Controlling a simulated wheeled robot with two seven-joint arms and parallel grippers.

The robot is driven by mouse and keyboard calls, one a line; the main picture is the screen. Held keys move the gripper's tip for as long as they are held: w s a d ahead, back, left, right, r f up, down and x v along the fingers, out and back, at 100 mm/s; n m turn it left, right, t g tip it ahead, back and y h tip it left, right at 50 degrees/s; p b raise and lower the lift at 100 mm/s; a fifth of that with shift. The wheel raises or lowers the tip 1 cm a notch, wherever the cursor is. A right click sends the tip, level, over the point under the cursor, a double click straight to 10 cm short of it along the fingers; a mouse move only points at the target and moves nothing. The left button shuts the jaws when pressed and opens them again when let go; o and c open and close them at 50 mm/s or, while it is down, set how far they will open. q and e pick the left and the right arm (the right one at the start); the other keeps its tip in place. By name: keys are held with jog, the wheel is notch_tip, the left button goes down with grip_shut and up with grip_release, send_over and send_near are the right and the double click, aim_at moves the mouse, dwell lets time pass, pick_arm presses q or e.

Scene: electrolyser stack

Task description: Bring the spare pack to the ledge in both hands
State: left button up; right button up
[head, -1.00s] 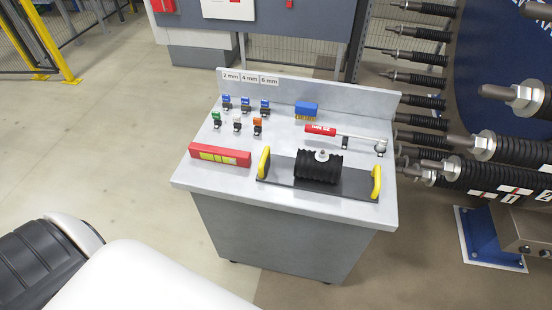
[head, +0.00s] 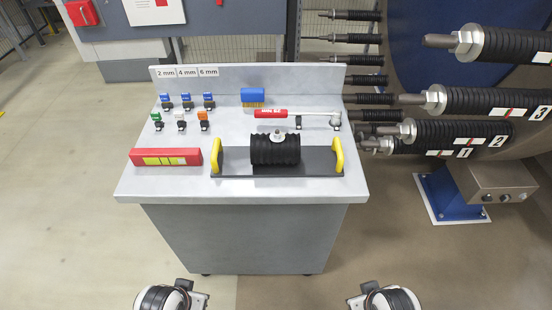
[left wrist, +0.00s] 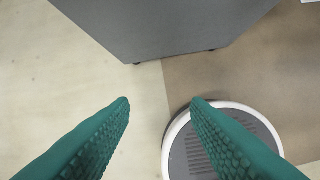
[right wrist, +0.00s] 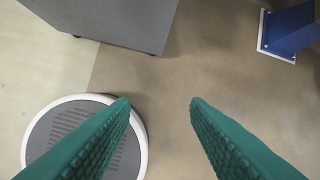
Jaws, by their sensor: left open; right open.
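The spare pack (head: 275,150) is a black ribbed cylinder with a metal stud on top. It sits on a dark flat tray (head: 230,163) with a yellow handle at each end, the left handle (head: 216,157) and the right handle (head: 338,155). The tray lies near the front of the grey cart top. My left gripper (left wrist: 160,100) is open and empty over the floor in front of the cart. My right gripper (right wrist: 160,100) is also open and empty, over the floor. In the head view only the wrists show at the bottom edge. I cannot identify the ledge with certainty.
The grey cart (head: 160,187) also holds a red box (head: 166,158), a red-handled wrench (head: 275,114), a blue brush (head: 253,96) and several small coloured clips. To the right stand numbered black spring columns (head: 480,131) and a blue pedestal (head: 446,193). Floor left of the cart is clear.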

jog(key=w+d+r+n+t+h, duration=0.1)
jog(key=w+d+r+n+t, duration=0.1)
jog(key=w+r+n, duration=0.25)
pick_arm(q)
jog(key=w+r+t+y, duration=0.1)
jog(key=w+r+t, duration=0.2)
jog(key=w+r, duration=0.1)
jog(key=w+r+n+t+y, duration=0.1)
jog(key=w+r+t, duration=0.3)
jog(key=w, duration=0.3)
jog(key=w+a+r+n+t+b, duration=0.1)
jog(key=w+r+t, duration=0.2)
jog(key=w, duration=0.3)
jog(key=shift+w+r+y, duration=0.15)
jog(key=shift+r+y, duration=0.25)
jog(key=shift+r, duration=0.1)
jog(key=m+t+h, duration=0.2)
jog(key=t, duration=0.2)
send_near(215, 155)
jog(key=shift+w+a+f, duration=0.35)
jog(key=shift+w+f, duration=0.25)
pick_arm(e)
jog(key=n+t+y, duration=0.2)
jog(key=n+t, duration=1)
jog(key=n, duration=1.9)
send_near(340, 154)
jog(key=shift+w+f, duration=0.25)
jog(key=shift+f, duration=0.3)
